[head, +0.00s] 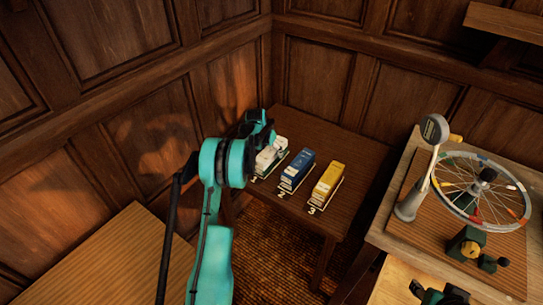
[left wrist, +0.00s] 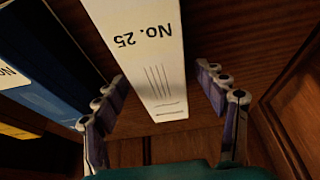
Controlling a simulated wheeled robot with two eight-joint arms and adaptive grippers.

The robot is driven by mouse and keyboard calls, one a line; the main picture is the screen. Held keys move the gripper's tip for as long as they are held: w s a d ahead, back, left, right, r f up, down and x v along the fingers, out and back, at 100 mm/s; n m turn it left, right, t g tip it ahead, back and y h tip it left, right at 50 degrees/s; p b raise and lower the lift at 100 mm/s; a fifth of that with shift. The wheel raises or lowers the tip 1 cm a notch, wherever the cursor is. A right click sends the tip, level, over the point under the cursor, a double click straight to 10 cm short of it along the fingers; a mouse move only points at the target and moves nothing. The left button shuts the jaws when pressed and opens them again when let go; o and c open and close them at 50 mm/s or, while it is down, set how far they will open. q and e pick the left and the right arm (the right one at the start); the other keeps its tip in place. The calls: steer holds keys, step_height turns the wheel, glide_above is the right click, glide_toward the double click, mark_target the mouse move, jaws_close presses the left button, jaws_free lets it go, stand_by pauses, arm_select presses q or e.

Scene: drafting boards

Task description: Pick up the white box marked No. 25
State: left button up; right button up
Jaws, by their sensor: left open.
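The white box (head: 267,158) stands at the left end of a row on the dark wooden table, by the label 1. My left gripper (head: 262,130) is over it from behind and partly hides it. In the left wrist view the white box (left wrist: 140,40) shows "No. 25" upside down. There my left gripper (left wrist: 160,82) is open, with one finger on each side of the box's near end. A gap shows at the right finger; the left finger is close to the box, and I cannot tell if it touches.
A blue box (head: 297,169) by label 2 and a yellow box (head: 328,181) by label 3 stand to the right. The blue box (left wrist: 40,65) is close to the left finger. A spoked wheel (head: 480,190) is on the right bench. Panelled walls close the corner behind.

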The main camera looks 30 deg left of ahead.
arm_select(q)
steer(key=c, duration=1.5)
steer(key=shift+r, duration=0.1)
